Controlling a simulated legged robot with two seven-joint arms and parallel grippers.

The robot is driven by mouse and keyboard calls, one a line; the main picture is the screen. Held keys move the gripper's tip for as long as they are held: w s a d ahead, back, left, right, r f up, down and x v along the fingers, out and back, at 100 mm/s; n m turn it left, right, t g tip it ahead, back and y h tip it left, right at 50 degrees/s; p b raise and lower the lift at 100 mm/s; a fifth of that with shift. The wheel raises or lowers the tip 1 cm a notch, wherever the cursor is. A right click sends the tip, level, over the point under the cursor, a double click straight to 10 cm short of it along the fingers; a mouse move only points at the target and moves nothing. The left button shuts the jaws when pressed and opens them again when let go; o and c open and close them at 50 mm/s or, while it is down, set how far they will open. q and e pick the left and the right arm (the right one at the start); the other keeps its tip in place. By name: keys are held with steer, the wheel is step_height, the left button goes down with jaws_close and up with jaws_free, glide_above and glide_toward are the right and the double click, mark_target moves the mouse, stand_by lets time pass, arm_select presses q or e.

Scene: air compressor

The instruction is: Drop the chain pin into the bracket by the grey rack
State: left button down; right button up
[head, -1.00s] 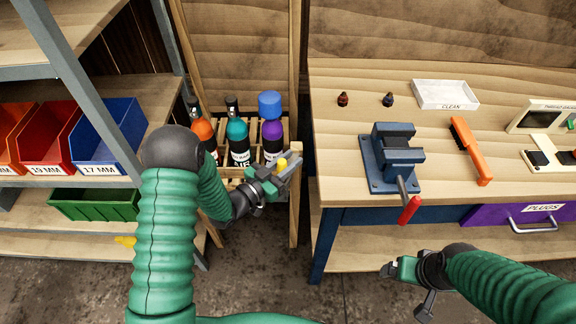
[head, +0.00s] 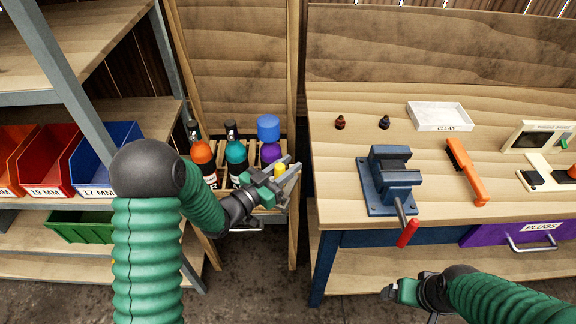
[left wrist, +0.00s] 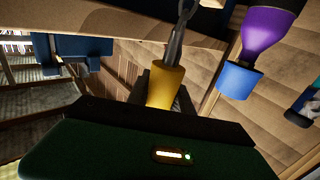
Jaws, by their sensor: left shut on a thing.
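My left gripper (head: 284,178) is shut on the yellow chain pin (head: 280,170), in front of the bottle crate and above the floor gap left of the workbench. In the left wrist view the chain pin (left wrist: 167,85) is a yellow cylinder with a grey metal part at its far end, between the dark fingers. The grey rack (head: 75,100) stands at the left. I cannot make out the bracket; my left arm covers part of the rack's right side. My right gripper (head: 398,291) is low in front of the workbench; its jaws are too unclear to read.
The workbench carries a blue vise (head: 390,185) with a red handle, an orange brush (head: 467,175) and a white tray (head: 438,117). Coloured bins (head: 107,155) fill the rack shelf.

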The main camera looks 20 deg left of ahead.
arm_select(q)
steer(key=shift+f+b, duration=2)
steer(key=shift+f, duration=0.55)
steer(key=shift+f, duration=0.15)
steer(key=shift+f+b, duration=0.8)
steer(key=shift+b, duration=0.05)
steer(key=shift+f+b, duration=0.7)
steer(key=shift+f, duration=0.15)
steer(key=shift+f, duration=0.2)
steer(key=c, duration=1.1)
jaws_free()
steer(key=shift+o, duration=0.2)
